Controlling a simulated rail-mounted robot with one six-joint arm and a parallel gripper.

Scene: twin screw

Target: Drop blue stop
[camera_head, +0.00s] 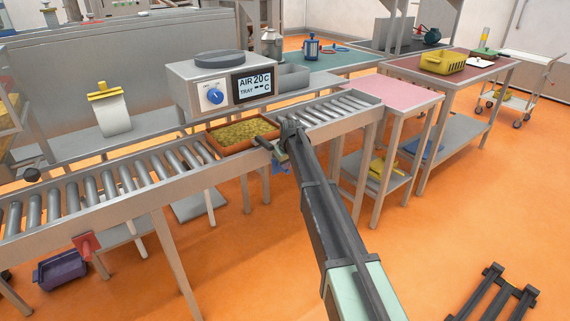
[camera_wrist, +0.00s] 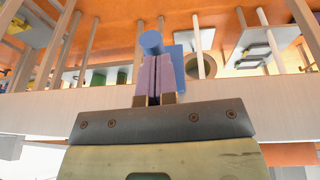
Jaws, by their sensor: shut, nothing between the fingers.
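The blue stop (camera_head: 281,167) is on the near side rail of the roller conveyor, mostly hidden behind the end of my arm in the head view. In the wrist view, its round blue knob (camera_wrist: 151,42) shows just past my fingertips, with a flat blue plate (camera_wrist: 179,62) beside it. My gripper (camera_head: 284,150) is at the near rail beside the stop. In the wrist view, my gripper (camera_wrist: 154,72) has its pinkish fingers together with nothing between them. I cannot tell whether the fingertips touch the knob.
An orange tray (camera_head: 214,145) of greenish pieces sits on the rollers, close behind my gripper. A control box (camera_head: 212,83) stands behind the conveyor. A pink-topped table (camera_head: 395,92) is to the right. The near floor is mostly open.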

